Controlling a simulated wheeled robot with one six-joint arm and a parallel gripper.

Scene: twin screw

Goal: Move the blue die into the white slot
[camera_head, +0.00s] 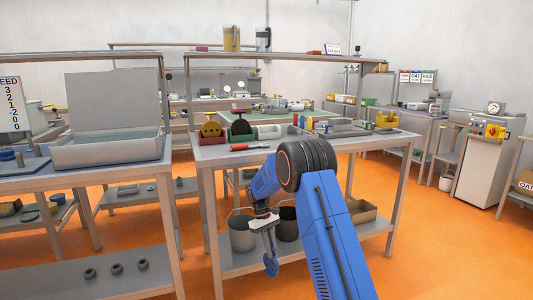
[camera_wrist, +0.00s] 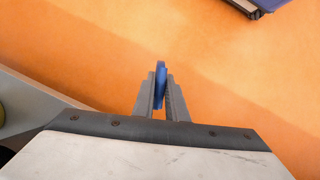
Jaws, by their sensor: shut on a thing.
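The blue die (camera_head: 271,266) hangs below my gripper (camera_head: 269,248) in the head view. In the wrist view the blue die (camera_wrist: 161,72) is a thin blue piece seen edge-on, standing between the two grey fingers of my gripper (camera_wrist: 162,88). The fingers are shut on it, and its far end sticks out past their tips. The die is in the air over the orange floor, in front of the middle workbench (camera_head: 215,155).
The middle bench carries a red-handled tool (camera_head: 249,147), a yellow holder (camera_head: 387,119) and small parts. A grey bucket (camera_head: 242,236) and a cardboard box (camera_head: 361,211) stand on its lower shelf. A grey tray (camera_head: 113,150) is on the left bench. Open floor lies at right.

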